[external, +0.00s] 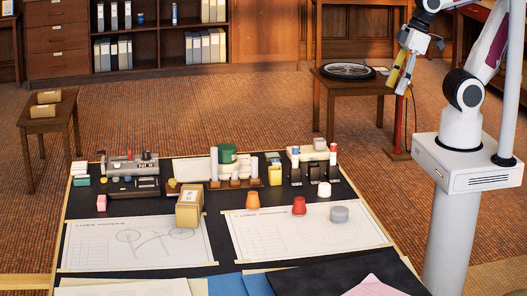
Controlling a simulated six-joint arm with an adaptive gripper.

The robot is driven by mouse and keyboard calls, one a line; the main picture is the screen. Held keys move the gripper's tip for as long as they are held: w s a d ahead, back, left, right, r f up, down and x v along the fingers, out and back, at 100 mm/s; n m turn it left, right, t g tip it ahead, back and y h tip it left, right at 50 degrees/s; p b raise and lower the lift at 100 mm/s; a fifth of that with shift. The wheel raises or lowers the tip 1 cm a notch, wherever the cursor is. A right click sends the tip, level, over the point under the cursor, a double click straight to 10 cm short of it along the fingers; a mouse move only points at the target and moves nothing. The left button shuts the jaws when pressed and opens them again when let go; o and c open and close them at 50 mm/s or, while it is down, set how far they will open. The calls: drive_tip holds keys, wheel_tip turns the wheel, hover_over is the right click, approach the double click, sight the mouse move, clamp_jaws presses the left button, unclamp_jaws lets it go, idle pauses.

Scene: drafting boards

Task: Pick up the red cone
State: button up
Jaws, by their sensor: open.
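The red cone (299,206) stands upright on the black table top, at the upper edge of the right drawing sheet. An orange cup-shaped piece (253,201) stands to its left and a grey round piece (340,214) lies to its right, both apart from it. My gripper (399,83) is at the upper right, well above and to the right of the cone, beyond the table's right edge. It is open and I see nothing between its fingers. The cone's front is in plain view.
A cardboard box (189,206) stands left of the orange piece. A rack with white cylinders (236,167) and another rack (314,165) stand behind the cone. Flat drawing sheets (140,243) cover the front. A side table with a wheel (348,71) is near my gripper.

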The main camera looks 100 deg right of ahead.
drive_tip(key=w+f+g, duration=0.1)
drive_tip(key=m+g+y, duration=0.4)
drive_tip(key=m, duration=1.1)
approach(300, 198)
drive_tip(key=s+f, duration=0.4)
drive_tip(key=shift+s+d+f, duration=0.15)
drive_tip(key=shift+d+f, duration=0.1)
drive_tip(key=shift+d, duration=0.05)
drive_tip(key=shift+w+a+r+m+t+y, duration=0.1)
drive_tip(key=shift+w+r+m+t, duration=0.1)
drive_tip(key=shift+w+m, duration=0.35)
drive_tip(key=shift+w+a+r+m+t+y, duration=0.1)
drive_tip(key=shift+w+r+m+t, duration=0.1)
drive_tip(key=shift+w+m, duration=0.35)
drive_tip(key=shift+w+a+r+m+t+y, duration=0.1)
drive_tip(key=shift+w+r+m, duration=0.1)
drive_tip(key=shift+w+m, duration=0.35)
drive_tip(key=shift+f, duration=0.1)
drive_tip(key=shift+x, duration=1.2)
